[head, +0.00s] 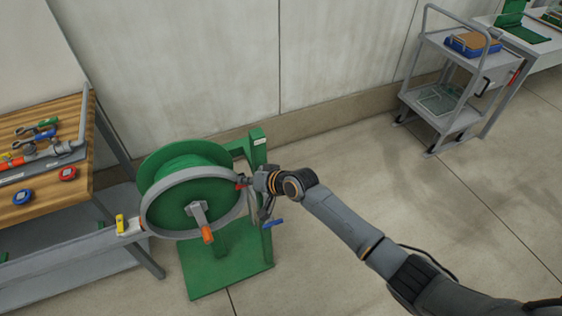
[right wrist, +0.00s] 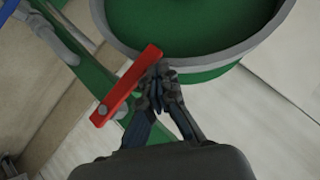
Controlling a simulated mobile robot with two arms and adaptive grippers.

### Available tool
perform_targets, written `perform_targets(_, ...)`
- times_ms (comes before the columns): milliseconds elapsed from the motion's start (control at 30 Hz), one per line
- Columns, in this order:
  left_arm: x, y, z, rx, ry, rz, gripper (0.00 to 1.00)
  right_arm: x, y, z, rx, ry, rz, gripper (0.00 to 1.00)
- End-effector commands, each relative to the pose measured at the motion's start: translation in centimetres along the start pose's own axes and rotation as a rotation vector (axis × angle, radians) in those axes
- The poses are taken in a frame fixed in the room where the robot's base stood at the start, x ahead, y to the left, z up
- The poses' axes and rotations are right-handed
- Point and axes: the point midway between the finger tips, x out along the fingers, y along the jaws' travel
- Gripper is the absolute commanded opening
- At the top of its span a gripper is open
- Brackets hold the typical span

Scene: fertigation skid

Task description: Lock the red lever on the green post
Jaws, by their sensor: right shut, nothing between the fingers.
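The red lever (head: 241,181) is at the right edge of the reel, by the green post (head: 259,152). In the right wrist view the red lever (right wrist: 125,88) is a flat bar with a round pivot at one end, lying slanted across the green post (right wrist: 88,66). My right gripper (head: 250,182) is at the lever. Its fingers (right wrist: 158,82) are together, empty, beside the lever's free end. I cannot tell whether they touch it. The gripper hides part of the post in the head view. My left gripper is not in view.
The green hose reel (head: 180,172) with a grey rim and orange crank handle (head: 207,235) stands left of my gripper. A blue handle (head: 273,222) sits lower on the post. A wooden workbench (head: 60,205) is at left, a grey cart (head: 442,92) at back right. Floor between is clear.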

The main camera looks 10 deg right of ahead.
Motion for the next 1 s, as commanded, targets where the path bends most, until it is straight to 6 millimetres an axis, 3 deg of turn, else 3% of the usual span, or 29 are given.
perform_targets(467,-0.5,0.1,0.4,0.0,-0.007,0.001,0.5,-0.3,-0.3,-0.3,0.0,0.0,0.001,0.0)
perform_targets(767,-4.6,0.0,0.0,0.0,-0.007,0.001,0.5,-2.6,-3.0,-3.4,0.002,0.004,0.002,0.0)
perform_targets(800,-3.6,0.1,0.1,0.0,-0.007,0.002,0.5,-2.8,-2.7,-2.5,0.001,0.001,0.002,0.0)
perform_targets(1000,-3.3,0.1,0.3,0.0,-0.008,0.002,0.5,-5.6,-4.0,-2.2,0.001,0.004,0.001,0.0)
